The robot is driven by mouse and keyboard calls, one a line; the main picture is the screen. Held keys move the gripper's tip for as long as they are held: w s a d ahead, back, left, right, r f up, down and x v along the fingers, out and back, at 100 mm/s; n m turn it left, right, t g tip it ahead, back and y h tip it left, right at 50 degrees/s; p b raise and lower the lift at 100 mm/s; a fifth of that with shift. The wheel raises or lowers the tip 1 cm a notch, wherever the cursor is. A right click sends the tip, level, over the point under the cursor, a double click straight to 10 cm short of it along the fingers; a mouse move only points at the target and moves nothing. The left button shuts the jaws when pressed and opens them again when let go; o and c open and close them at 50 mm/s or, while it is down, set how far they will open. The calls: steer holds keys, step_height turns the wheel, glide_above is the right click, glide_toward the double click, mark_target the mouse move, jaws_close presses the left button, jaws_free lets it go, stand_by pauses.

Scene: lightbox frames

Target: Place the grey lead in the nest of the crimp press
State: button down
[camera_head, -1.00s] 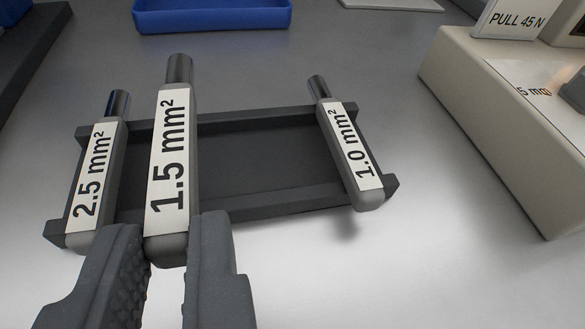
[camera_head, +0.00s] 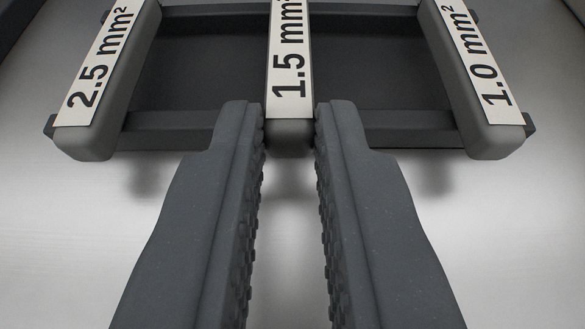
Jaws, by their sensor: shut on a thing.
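Three grey leads with white labels lie side by side across a dark rack (camera_head: 180,122). The middle lead (camera_head: 289,60), labelled 1.5 mm², has its near end between the fingertips of my gripper (camera_head: 290,118). The jaws are shut on that end, one finger on each side. The 2.5 mm² lead (camera_head: 110,75) is on the left and the 1.0 mm² lead (camera_head: 470,80) on the right, both apart from my fingers. I cannot tell whether the held lead touches the rack rails. The far ends of the leads are cut off. The crimp press is out of view.
The bright table surface (camera_head: 70,240) is bare in front of the rack and on both sides of my gripper. The two outer leads stand close on either side, with open rack floor (camera_head: 370,70) between them and the middle lead.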

steer(key=shift+f+b, duration=0.15)
steer(key=shift+b, duration=0.15)
steer(key=c, duration=1.4)
jaws_free()
steer(key=shift+c, duration=0.2)
steer(key=shift+r+p, duration=0.2)
steer(key=shift+p, duration=0.9)
steer(key=a+p+v, duration=0.1)
steer(key=v, duration=1.2)
steer(key=shift+s+d, duration=0.35)
steer(key=shift+s, duration=0.05)
steer(key=shift+r, duration=0.15)
